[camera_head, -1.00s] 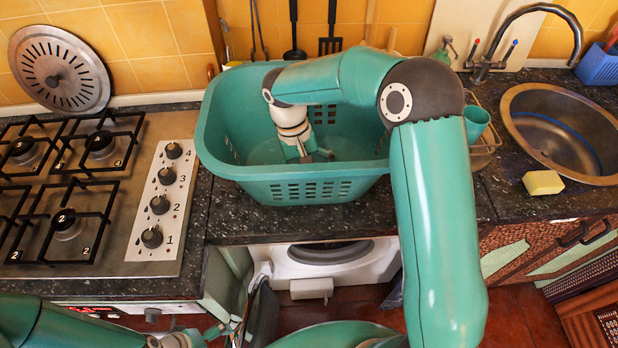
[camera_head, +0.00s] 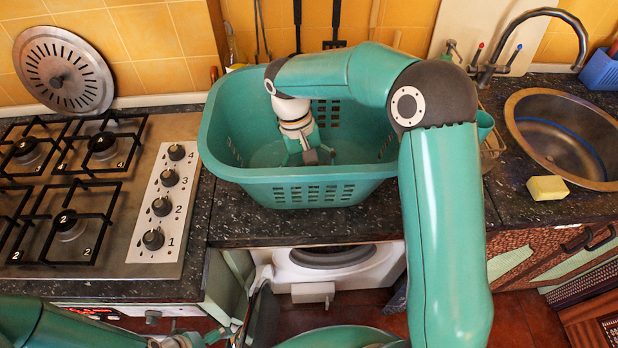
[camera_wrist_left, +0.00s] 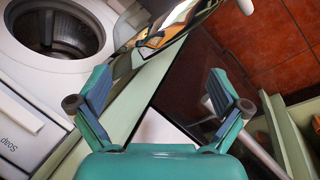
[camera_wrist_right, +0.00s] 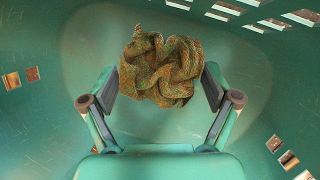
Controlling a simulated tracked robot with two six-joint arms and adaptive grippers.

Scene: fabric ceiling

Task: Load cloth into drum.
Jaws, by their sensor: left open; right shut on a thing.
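A crumpled brown-green cloth (camera_wrist_right: 160,68) lies on the floor of the teal laundry basket (camera_head: 310,194). My right gripper (camera_wrist_right: 158,88) reaches down into the basket and is shut on the cloth, which sits between its fingers. In the head view the right gripper (camera_head: 314,157) shows inside the basket, but I cannot make out the cloth. The washing machine (camera_head: 335,262) stands under the counter below the basket. Its drum (camera_wrist_left: 58,32) is open and its inside shows dark in the left wrist view. My left gripper (camera_wrist_left: 162,100) is open and empty, low in front of the machine.
The machine's open door (camera_head: 262,317) stands close to my left gripper. A gas hob (camera_head: 85,195) is left of the basket. A sink (camera_head: 565,135) and a yellow sponge (camera_head: 547,188) are to its right. A strip of counter in front of the basket is clear.

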